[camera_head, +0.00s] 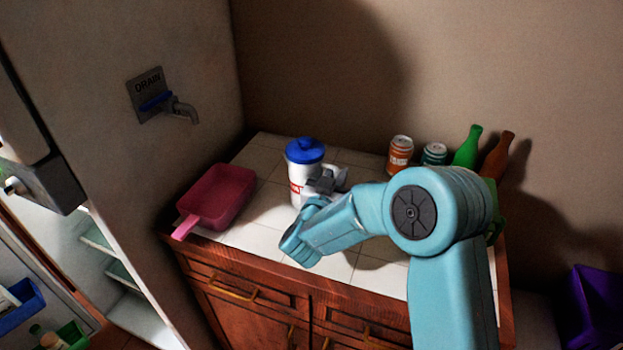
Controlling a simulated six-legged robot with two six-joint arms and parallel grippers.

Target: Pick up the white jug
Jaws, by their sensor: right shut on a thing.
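The white jug (297,176) with a blue lid and some red lettering stands upright on the tiled counter, left of centre in the head view. My right gripper (318,187) is at the jug's right side and is shut on it. The gripper and my right arm's light-blue links hide part of the jug's right side and lower part. I cannot tell whether the jug's base is touching the counter. My left gripper is not in view.
A pink pan (217,197) lies left of the jug on the white tiled counter (262,221). An orange can (400,153), a teal can (434,154), a green bottle (467,147) and a brown bottle (497,154) stand along the back wall. A drain tap (180,109) juts from the left wall.

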